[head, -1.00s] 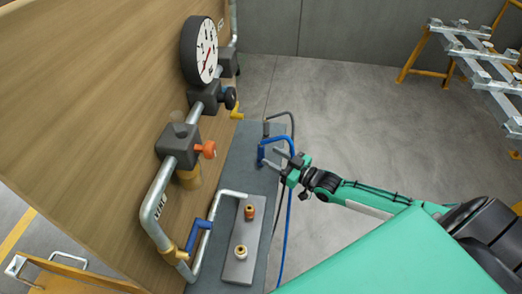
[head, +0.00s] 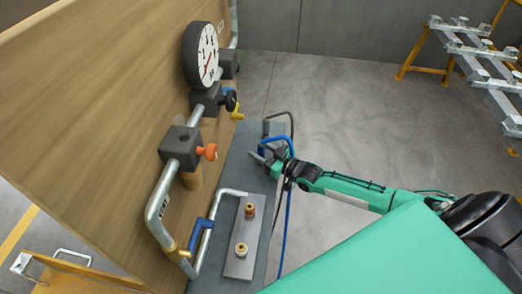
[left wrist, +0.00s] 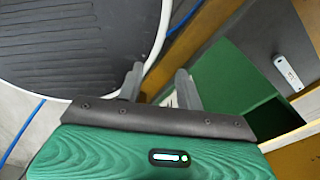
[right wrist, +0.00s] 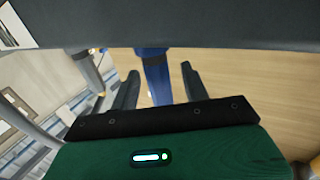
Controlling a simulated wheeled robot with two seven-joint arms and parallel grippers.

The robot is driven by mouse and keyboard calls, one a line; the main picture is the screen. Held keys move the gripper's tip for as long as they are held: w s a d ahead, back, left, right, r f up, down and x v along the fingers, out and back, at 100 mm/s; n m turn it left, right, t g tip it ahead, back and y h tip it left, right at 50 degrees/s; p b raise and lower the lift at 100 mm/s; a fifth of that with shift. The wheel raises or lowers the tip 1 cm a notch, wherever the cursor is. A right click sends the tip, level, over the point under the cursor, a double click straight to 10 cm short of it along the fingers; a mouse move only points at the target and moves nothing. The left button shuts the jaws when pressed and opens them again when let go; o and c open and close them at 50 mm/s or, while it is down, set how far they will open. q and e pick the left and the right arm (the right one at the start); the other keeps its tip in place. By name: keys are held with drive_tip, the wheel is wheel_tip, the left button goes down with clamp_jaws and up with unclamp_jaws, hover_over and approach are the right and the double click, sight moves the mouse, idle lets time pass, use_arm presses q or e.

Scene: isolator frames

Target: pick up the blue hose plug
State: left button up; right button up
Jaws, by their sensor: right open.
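The blue hose plug (right wrist: 153,72) shows upright between the fingers of my right gripper (right wrist: 159,70) in the right wrist view. The fingers are open, one on each side, with a visible gap to the plug. In the head view my right gripper (head: 265,154) is at the grey shelf's far end, and largely hides the plug. The blue hose (head: 287,215) arches over the gripper and hangs down past the shelf's right edge. My left gripper (left wrist: 160,85) is open and empty in the left wrist view, and out of the head view.
A grey shelf (head: 237,165) runs along the wooden panel (head: 100,110). A metal plate (head: 240,262) with two brass fittings lies nearer. Pipes, valves and a round gauge (head: 201,54) stand off the panel at left. A dark hose (head: 291,124) arches behind the gripper.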

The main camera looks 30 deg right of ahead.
sight(261, 144)
clamp_jaws()
drive_tip(key=shift+r, duration=0.1)
wheel_tip(261, 144, up, 20)
drive_tip(key=b, duration=0.2)
drive_tip(key=shift+b, duration=0.4)
wheel_tip(261, 144, up, 3)
drive_tip(key=p, duration=0.3)
drive_tip(key=shift+r, duration=0.15)
idle(0.3)
